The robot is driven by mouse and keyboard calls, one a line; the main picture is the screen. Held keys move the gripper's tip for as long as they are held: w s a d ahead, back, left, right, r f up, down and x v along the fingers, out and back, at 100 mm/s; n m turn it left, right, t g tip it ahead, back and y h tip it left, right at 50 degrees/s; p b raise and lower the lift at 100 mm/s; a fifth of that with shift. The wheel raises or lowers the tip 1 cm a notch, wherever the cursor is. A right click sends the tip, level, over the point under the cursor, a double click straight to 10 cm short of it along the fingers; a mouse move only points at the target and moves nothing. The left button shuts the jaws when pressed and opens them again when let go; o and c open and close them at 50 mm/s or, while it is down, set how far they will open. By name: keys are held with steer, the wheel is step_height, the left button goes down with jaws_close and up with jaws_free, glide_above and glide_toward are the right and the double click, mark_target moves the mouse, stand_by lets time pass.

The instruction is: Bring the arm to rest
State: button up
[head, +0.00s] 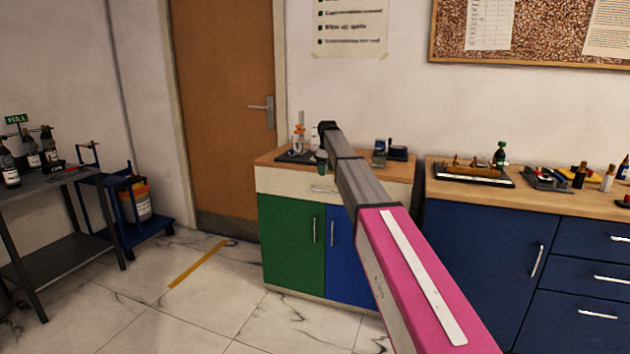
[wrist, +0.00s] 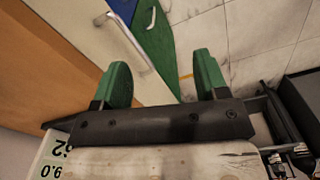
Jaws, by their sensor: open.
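My gripper shows in the wrist view (wrist: 162,82) with its two green fingers apart and nothing between them. Beyond the fingers, the wrist view shows a cabinet front with a metal handle, green and blue doors, and pale floor tiles. In the head view my arm, pink then grey, stretches forward from the lower right toward the small cabinet. Its dark far end is in front of the cabinet's top; the fingers are hard to make out there.
The small cabinet (head: 290,240) has items on its wooden top. A blue cabinet (head: 480,255) with bottles and tools stands at the right. A dark table (head: 60,182) and a blue cart (head: 150,232) stand at the left. The floor (head: 215,310) between is clear.

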steer(key=s+d+f+m, duration=0.3)
steer(key=s+d+f, duration=0.1)
steer(key=s+f, duration=0.75)
steer(key=s+d+f+m, duration=0.2)
steer(key=s+d+f, duration=0.3)
steer(key=s+f, duration=0.6)
steer(key=s+d+f+m, duration=0.1)
steer(key=s+f+m, duration=0.1)
steer(key=s, duration=0.6)
steer(key=s+d+f+m, duration=0.2)
steer(key=s+f, duration=0.2)
steer(key=s, duration=0.5)
steer(key=s+d+f+m, duration=0.1)
steer(key=s+f, duration=0.2)
steer(key=s, duration=0.5)
steer(key=shift+s+d+f+m, duration=0.35)
steer(key=shift+s+d+m, duration=0.05)
